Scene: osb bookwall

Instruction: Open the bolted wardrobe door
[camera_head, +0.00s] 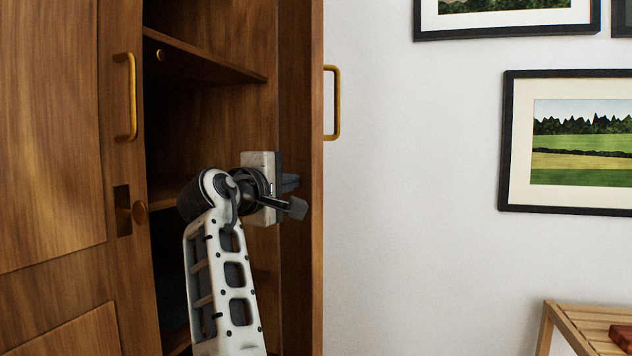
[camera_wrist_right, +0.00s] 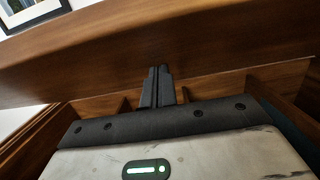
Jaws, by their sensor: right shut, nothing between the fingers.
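The wooden wardrobe's right door (camera_head: 300,290) stands swung open, seen steeply from its inner side, with a brass handle (camera_head: 333,103) on its outer face. My right gripper (camera_head: 297,196) is at the inner side of the open right door, shut and empty. In the right wrist view its closed fingers (camera_wrist_right: 158,84) point at a wood panel (camera_wrist_right: 150,50); I cannot tell if they touch. My left gripper is out of view.
Shelves (camera_head: 205,58) show inside the dark wardrobe opening, behind my right arm. A white wall (camera_head: 400,220) with framed pictures (camera_head: 508,140) is to the right. A light wooden slatted table (camera_head: 590,325) stands at the lower right. The space right of the open door looks clear.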

